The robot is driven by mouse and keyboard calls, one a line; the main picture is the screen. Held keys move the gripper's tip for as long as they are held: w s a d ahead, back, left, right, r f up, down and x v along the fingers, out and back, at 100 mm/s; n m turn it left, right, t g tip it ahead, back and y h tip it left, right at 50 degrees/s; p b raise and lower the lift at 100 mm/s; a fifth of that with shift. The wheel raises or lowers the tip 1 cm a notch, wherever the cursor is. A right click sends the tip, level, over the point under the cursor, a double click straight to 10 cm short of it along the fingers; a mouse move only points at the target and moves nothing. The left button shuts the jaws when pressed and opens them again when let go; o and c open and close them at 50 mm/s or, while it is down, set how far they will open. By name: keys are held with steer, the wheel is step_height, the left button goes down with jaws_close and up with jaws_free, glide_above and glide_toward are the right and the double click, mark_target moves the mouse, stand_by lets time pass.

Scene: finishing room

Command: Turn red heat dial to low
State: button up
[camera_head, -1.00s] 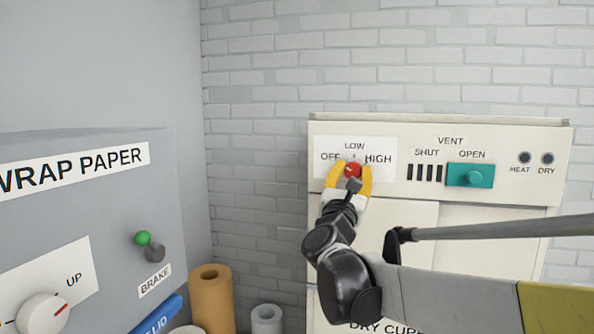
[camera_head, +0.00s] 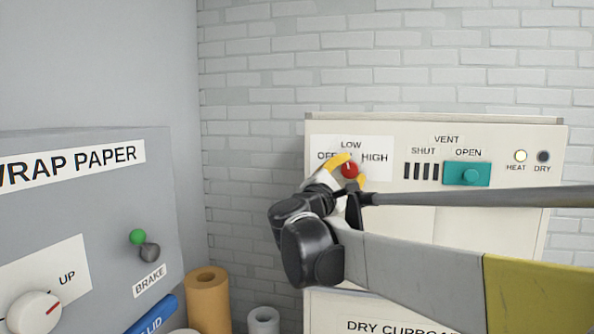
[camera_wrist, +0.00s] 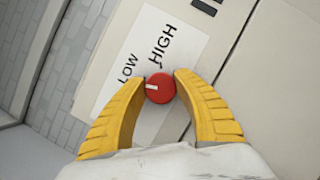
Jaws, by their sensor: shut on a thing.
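The red heat dial (camera_head: 350,170) is on the cream dry cupboard panel, below the words OFF, LOW and HIGH. Its white mark points up, roughly at LOW. In the wrist view the dial (camera_wrist: 159,88) sits between the two yellow fingertips, with its mark toward the left, near the LOW side. My gripper (camera_head: 352,171) is shut on the dial and tilted, with one finger up and left and the other down and right. The OFF label is partly covered by a finger in the head view.
The teal vent slider (camera_head: 468,174) is at OPEN. The HEAT lamp (camera_head: 520,156) is lit and the DRY lamp (camera_head: 543,157) is dark. The wrap paper machine (camera_head: 90,220) stands at left. Paper rolls (camera_head: 207,300) stand between it and the cupboard.

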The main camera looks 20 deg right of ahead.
steer(key=shift+m+g, duration=0.8)
steer(key=shift+m, duration=0.9)
steer(key=shift+r, duration=0.1)
steer(key=o, duration=1.2)
steer(key=v, duration=1.2)
